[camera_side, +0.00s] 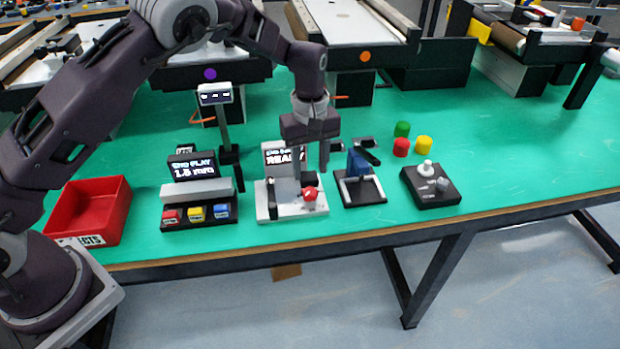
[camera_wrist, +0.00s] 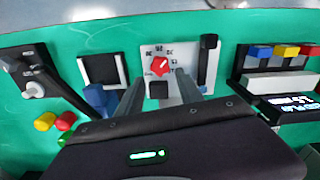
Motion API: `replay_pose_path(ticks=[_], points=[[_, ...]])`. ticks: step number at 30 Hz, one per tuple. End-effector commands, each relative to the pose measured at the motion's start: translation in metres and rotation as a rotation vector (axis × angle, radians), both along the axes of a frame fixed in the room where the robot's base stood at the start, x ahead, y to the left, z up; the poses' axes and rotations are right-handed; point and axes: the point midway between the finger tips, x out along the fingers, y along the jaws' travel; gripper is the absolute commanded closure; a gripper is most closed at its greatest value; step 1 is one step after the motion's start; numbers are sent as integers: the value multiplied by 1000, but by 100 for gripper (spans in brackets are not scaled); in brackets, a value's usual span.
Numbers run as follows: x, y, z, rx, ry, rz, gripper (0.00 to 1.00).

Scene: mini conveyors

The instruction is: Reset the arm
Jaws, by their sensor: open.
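My gripper (camera_side: 311,165) hangs from my bent arm above the white panel unit, pointing down. It also shows in the wrist view (camera_wrist: 158,78), with its two fingers apart and nothing between them that I can see held. The white panel (camera_side: 285,207) carries a red knob (camera_side: 310,194) and a small screen reading "READY" (camera_side: 283,156). In the wrist view the red knob (camera_wrist: 160,66) lies just beyond the fingertips. I cannot tell the exact height of the fingers above the panel, but they look clear of the knob.
Left stand a button box (camera_side: 198,215) with red, yellow and blue buttons and a red bin (camera_side: 89,211). Right are a black-framed stand (camera_side: 361,188), a joystick box (camera_side: 430,186) and green, red and yellow cylinders (camera_side: 401,147). Conveyors line the back; green table (camera_side: 520,150) is free at right.

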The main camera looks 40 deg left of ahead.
Motion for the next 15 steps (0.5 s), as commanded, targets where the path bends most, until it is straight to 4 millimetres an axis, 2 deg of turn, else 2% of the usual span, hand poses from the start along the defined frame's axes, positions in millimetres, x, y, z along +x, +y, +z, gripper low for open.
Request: replay_pose_path(ticks=[11,14,15], points=[[-1,1,12,-5,-5,-4,57],[-12,8,57,-40,-40,-47,57],[-24,13,86,-61,-65,-83,57]])
